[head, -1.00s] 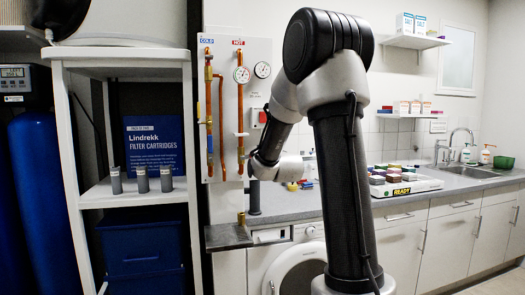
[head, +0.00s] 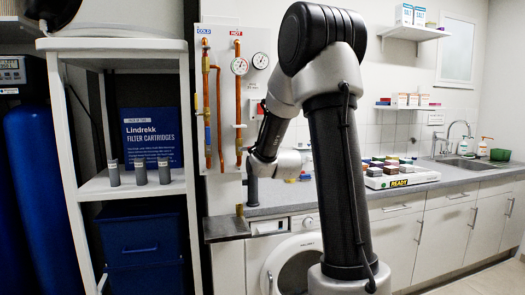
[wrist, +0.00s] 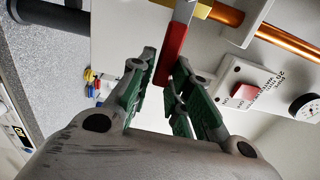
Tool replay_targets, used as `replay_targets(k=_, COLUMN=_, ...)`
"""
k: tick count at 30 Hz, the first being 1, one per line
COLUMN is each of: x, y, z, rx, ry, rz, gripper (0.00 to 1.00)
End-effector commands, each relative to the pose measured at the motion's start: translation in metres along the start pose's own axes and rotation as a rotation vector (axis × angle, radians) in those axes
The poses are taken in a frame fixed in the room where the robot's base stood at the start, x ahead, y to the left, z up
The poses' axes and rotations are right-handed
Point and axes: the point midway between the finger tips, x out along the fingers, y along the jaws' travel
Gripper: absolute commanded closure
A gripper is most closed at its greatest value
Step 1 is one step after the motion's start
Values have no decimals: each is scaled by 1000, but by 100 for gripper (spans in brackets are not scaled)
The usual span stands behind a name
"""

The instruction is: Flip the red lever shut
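The red lever (wrist: 174,52) shows in the wrist view, joined to a grey metal piece beside a yellow fitting (wrist: 192,9) on a copper pipe (wrist: 226,13). My gripper (wrist: 164,66) has its two green-padded fingers apart, one on each side of the lever's red end. Whether either finger touches the lever is unclear. In the head view my arm reaches toward the white panel with the HOT pipe (head: 238,105); my own wrist and arm hide the fingers, and I cannot make out the lever there.
A switch box with a red rocker (wrist: 245,92) and a gauge (wrist: 306,106) are close beside the fingers in the wrist view. A white shelf (head: 125,190) with small grey cartridges stands left. A counter (head: 470,168) and washing machine (head: 290,268) lie below and right.

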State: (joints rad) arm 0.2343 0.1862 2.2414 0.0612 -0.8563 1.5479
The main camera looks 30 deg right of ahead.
Motion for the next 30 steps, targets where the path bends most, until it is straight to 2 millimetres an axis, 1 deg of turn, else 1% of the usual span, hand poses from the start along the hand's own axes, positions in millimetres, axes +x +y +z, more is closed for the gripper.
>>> replay_targets(k=1, x=0, y=1, z=0, rx=0, ry=1, rz=2, gripper=68)
replay_targets(k=2, x=0, y=1, z=0, rx=0, ry=0, rz=2, gripper=63)
replay_targets(k=3, x=0, y=1, z=0, rx=-1, ry=0, rz=2, gripper=62)
replay_targets(k=11, x=0, y=0, z=0, rx=-2, ry=0, rz=0, gripper=62)
replay_targets(k=14, x=-6, y=0, z=0, rx=-2, ry=0, rz=-1, gripper=62)
replay_targets(k=17, x=-20, y=0, z=0, rx=-2, ry=0, rz=0, gripper=62)
replay_targets(k=24, x=-74, y=-1, z=0, rx=-1, ry=0, rz=-1, gripper=62)
replay_targets(k=27, x=-94, y=0, z=0, rx=-1, ry=0, rz=-1, gripper=62)
replay_targets(k=30, x=-108, y=0, z=0, rx=-1, ry=0, rz=-1, gripper=62)
